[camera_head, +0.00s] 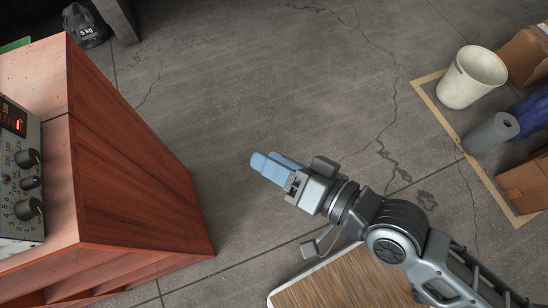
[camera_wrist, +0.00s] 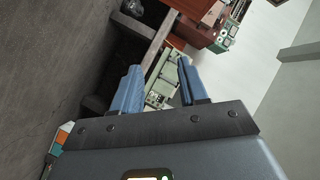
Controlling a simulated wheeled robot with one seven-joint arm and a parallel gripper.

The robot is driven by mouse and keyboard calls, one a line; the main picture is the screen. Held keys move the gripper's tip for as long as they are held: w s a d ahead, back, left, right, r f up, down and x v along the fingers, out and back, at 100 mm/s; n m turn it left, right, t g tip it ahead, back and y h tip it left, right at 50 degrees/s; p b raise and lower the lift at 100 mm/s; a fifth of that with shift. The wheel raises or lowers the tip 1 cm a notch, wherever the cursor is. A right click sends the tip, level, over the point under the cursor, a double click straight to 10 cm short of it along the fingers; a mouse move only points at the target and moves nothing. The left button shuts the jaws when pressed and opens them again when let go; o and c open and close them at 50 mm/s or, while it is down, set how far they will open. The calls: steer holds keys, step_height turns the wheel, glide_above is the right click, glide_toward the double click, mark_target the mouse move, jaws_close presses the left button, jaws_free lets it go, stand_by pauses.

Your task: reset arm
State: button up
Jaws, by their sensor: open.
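My gripper (camera_head: 272,168) is stretched out over the concrete floor in the head view, with its blue fingers pointing left toward the wooden cabinet. In the wrist view the two blue fingers (camera_wrist: 158,88) stand apart with a gap between them. The gripper is open and nothing is held in it. It is clear of the objects around it.
A reddish wooden cabinet (camera_head: 130,165) at the left carries a grey device with knobs (camera_head: 20,180). A kettlebell (camera_head: 85,25) is at the upper left. A white bucket (camera_head: 470,78), grey roll (camera_head: 490,133) and cardboard boxes (camera_head: 524,185) are at right. Open floor (camera_head: 260,80) lies between.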

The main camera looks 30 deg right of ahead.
stand_by(0.6)
steer(key=s+d+r+n+h, duration=0.2)
steer(key=s+d, duration=0.4)
steer(key=s, duration=0.3)
steer(key=s+d+r+n+t+h, duration=0.1)
steer(key=s+d+r+n+h, duration=0.2)
steer(key=s, duration=0.6)
steer(key=d+r+h, duration=0.1)
steer(key=d+h, duration=0.1)
steer(key=shift+d+r, duration=0.35)
steer(key=shift+d, duration=0.05)
